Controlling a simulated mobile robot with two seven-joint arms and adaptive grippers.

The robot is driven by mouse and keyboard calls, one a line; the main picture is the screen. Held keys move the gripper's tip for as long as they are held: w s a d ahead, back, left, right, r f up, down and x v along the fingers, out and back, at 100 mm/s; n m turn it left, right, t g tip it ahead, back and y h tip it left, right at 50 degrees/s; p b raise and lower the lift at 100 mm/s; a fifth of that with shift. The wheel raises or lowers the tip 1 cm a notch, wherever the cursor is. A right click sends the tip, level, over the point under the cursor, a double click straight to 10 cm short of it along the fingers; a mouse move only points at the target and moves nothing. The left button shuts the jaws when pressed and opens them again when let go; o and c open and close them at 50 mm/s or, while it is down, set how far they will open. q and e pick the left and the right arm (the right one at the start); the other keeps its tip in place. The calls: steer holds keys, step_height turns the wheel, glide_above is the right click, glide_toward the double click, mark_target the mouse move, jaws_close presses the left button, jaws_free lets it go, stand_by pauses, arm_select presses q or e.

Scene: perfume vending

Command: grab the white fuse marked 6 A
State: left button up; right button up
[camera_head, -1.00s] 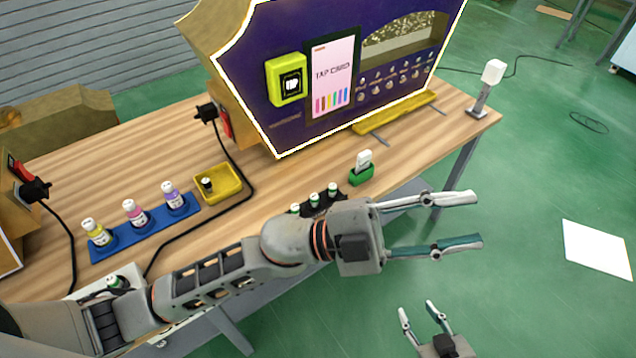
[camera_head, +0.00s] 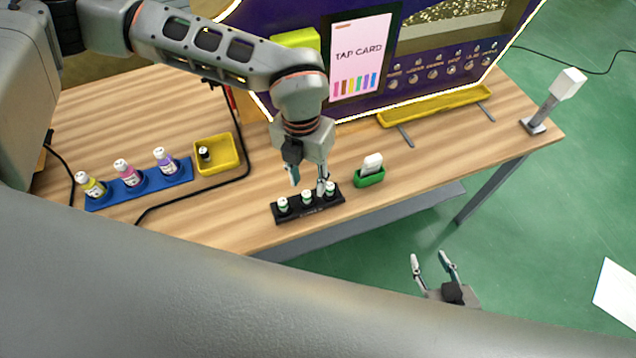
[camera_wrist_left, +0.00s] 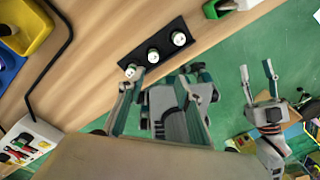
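Three small white fuses with green bands stand upright in a black rack (camera_head: 311,210): a left one (camera_head: 283,205), a middle one (camera_head: 307,198) and a right one (camera_head: 330,188). Their markings are too small to read, so I cannot tell which is 6 A. They also show in the left wrist view as a row of round white tops (camera_wrist_left: 153,56). My left gripper (camera_head: 308,182) is open and empty, pointing down just above and behind the rack, its fingers near the middle and right fuses. My right gripper (camera_head: 432,257) is open and empty, off the table's front edge.
A green holder (camera_head: 370,179) with a white piece stands right of the rack. A yellow tray (camera_head: 215,166), a black cable and a blue rack (camera_head: 140,191) of bottles lie left. The purple vending machine (camera_head: 440,80) stands behind. Bare wood surrounds the black rack.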

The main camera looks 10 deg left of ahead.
mark_target(306, 193)
arm_select(q)
steer(key=shift+w+a+r, duration=0.15)
steer(key=shift+w+a, duration=0.5)
steer(key=shift+w, duration=0.05)
steer(key=shift+w+a+f, duration=0.1)
steer(key=shift+a+f, duration=0.05)
steer(key=shift+f, duration=0.05)
step_height(306, 193, down, 2)
steer(key=shift+f, duration=0.2)
steer(key=f, duration=0.3)
steer(key=f+p, duration=0.1)
steer(key=f, duration=0.1)
steer(key=shift+d, duration=0.3)
steer(key=shift+r, duration=0.1)
jaws_close()
